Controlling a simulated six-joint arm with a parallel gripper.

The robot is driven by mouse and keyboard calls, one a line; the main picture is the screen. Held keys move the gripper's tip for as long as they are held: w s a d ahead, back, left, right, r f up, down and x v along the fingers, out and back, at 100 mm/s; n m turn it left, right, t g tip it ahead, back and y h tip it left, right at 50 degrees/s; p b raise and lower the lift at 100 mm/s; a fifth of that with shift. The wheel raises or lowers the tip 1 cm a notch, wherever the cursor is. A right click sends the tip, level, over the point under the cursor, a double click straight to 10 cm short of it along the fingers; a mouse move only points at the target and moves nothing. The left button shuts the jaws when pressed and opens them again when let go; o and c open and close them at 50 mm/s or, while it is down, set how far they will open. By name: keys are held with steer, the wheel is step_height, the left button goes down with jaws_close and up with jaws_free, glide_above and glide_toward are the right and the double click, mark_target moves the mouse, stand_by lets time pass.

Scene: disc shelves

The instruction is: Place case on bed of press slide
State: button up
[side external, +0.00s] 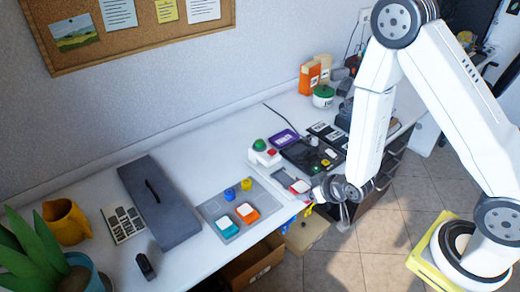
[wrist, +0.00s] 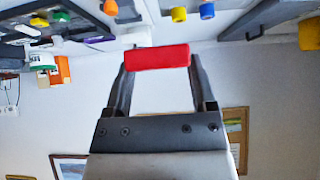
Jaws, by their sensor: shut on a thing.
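My gripper (side external: 315,194) is shut on a red case, which shows as a red block between the two fingertips in the wrist view (wrist: 157,57). A white box with a green dome button (side external: 260,145) stands just behind. The underside of the case is hidden.
Left of the case, a grey board (side external: 213,210) holds teal (side external: 224,224) and orange (side external: 247,213) cases with blue and yellow knobs. A dark panel (side external: 302,155) lies behind right. Further left are a grey box (side external: 158,200) and a yellow mug (side external: 65,222).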

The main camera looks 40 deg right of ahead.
steer(key=w+d+r, duration=0.1)
steer(key=d, duration=0.5)
steer(key=shift+w+d+r, duration=0.25)
steer(key=shift+r, duration=0.1)
steer(key=shift+w, duration=0.1)
glide_toward(283, 177)
steer(key=r, duration=0.4)
steer(key=shift+s+a+r, duration=0.3)
steer(key=shift+r, duration=0.05)
steer(key=x, duration=0.5)
steer(key=shift+d+f, duration=0.2)
steer(key=shift+f, duration=0.25)
steer(key=shift+w+f, duration=0.35)
steer(key=shift+w, duration=0.05)
steer(key=shift+d, duration=0.1)
steer(key=shift+w+f, duration=0.25)
steer(key=shift+f, duration=1.6)
steer(key=shift+f, duration=0.1)
